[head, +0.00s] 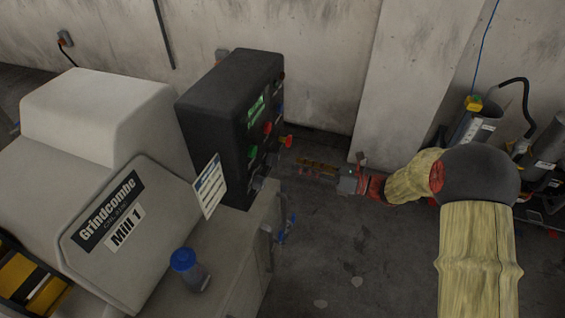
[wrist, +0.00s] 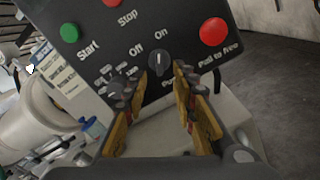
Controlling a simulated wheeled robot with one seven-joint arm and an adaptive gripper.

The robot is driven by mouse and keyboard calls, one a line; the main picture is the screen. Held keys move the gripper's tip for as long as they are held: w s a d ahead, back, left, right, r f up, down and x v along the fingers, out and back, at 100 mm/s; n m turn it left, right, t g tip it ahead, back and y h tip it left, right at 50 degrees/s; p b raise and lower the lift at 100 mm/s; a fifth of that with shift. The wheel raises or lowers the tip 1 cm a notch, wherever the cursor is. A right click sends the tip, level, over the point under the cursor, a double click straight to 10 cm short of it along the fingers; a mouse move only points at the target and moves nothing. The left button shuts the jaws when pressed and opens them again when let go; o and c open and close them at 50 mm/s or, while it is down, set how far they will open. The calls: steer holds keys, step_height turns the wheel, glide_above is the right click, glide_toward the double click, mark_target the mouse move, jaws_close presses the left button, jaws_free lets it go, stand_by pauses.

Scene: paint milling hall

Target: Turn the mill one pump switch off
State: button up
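The mill one control panel is a black box (head: 232,110) on the grey mill marked Mill 1 (head: 110,225). In the wrist view, the pump switch (wrist: 158,63) is a small black rotary knob under the words Off and On. Its ridge seems to point up toward On. The Pump label is partly hidden by a finger. My gripper (wrist: 158,80) is open, with a fingertip to each side of the knob and no clear contact. In the head view my gripper (head: 318,168) is small, in front of the panel's button side.
Near the switch are a green Start button (wrist: 69,33) and a big red pull button (wrist: 213,32). A blue-capped jar (head: 187,272) stands on the mill's ledge, and a white card (head: 209,188) stands beside the panel. Open floor (head: 335,255) lies right of the mill.

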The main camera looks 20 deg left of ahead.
mark_target(273, 160)
steer(key=a+b, duration=0.1)
steer(key=a, duration=0.5)
steer(key=shift+w+a, duration=0.25)
steer(key=shift+a, duration=0.05)
steer(key=shift+c, duration=1)
jaws_close()
